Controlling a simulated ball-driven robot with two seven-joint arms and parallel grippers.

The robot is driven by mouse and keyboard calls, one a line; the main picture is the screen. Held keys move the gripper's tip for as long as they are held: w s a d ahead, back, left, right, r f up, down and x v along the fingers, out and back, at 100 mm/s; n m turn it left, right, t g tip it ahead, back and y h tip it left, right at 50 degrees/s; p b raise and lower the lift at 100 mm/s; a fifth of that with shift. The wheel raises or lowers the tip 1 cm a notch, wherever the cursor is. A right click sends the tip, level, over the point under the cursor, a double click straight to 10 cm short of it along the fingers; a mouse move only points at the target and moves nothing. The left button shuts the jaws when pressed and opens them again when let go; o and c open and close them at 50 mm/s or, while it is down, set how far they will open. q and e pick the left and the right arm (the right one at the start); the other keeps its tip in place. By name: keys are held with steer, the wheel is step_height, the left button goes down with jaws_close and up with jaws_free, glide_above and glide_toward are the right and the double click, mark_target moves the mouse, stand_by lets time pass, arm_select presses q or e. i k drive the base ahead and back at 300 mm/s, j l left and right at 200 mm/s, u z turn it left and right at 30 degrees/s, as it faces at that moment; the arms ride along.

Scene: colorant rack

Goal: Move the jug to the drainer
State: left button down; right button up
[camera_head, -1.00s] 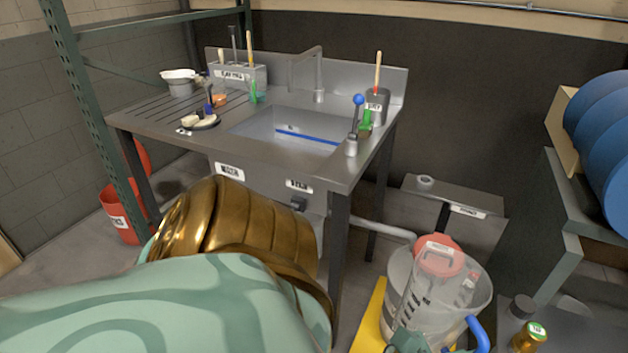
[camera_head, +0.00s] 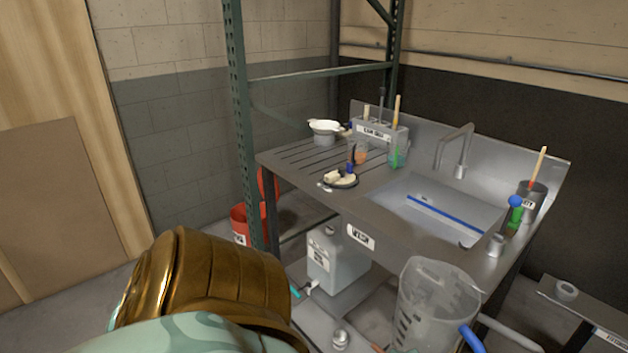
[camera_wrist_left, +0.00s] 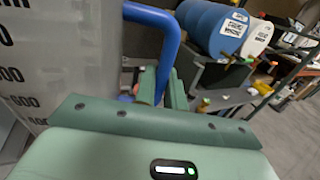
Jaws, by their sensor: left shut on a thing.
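The jug (camera_head: 432,305) is a clear measuring jug with dark graduations and a blue handle. In the head view it is upright or nearly so, in front of the sink unit, with its lower part cut off by the frame. In the left wrist view the jug (camera_wrist_left: 65,50) fills the left side. My left gripper (camera_wrist_left: 163,90) is shut on its blue handle; in the head view the gripper is out of frame. The drainer (camera_head: 302,158) is the ribbed metal board left of the sink basin. My right gripper is not in view.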

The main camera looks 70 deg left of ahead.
mark_target(300, 165)
steer(key=j+u, duration=0.35)
steer(key=i+j+u, duration=0.3)
steer(key=j, duration=0.2)
steer(key=j+u, duration=0.35)
steer(key=i+j+u, duration=0.35)
steer(key=k+j, duration=0.1)
